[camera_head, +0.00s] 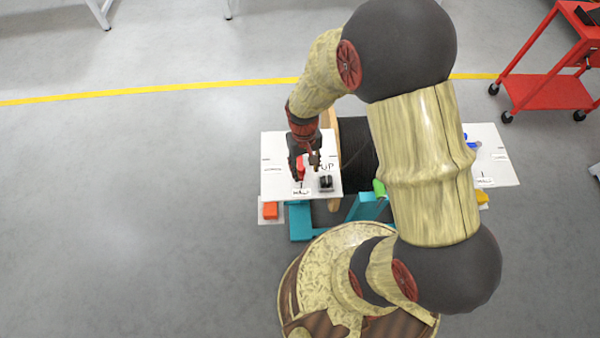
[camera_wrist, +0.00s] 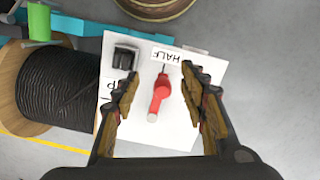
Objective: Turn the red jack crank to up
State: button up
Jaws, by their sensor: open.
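The red jack crank (camera_wrist: 161,92) is mounted on a white panel (camera_wrist: 180,136). In the wrist view its pale-tipped arm extends down the picture, away from the HALF label (camera_wrist: 166,57). The UP label (camera_wrist: 108,88) is to its left, partly behind a finger. My gripper (camera_wrist: 161,75) is open, with one finger on each side of the crank and visible gaps. In the head view my gripper (camera_head: 303,160) is over the panel, partly hiding the red crank (camera_head: 300,172). The UP label shows right of it (camera_head: 327,167). I cannot tell the height between fingers and crank.
A black switch-like part (camera_wrist: 124,57) stands on the panel close to the crank. A black cable reel (camera_head: 358,150) is beside the panel on a teal stand (camera_head: 301,222). A second white panel (camera_head: 497,165) lies right. A red cart (camera_head: 545,92) is at far right. The left floor is clear.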

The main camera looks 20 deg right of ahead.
aim_at(301, 167)
jog(key=w, duration=0.3)
jog(key=shift+r+t, duration=0.3)
jog(key=shift+t, duration=0.1)
jog(key=shift+w, duration=0.15)
jog(key=shift+w+f, duration=0.1)
jog(key=shift+f, duration=0.1)
notch_tip(301, 167, down, 7)
jog(key=b, duration=0.3)
jog(key=shift+f, duration=0.2)
jog(key=shift+c, duration=0.4)
grip_shut()
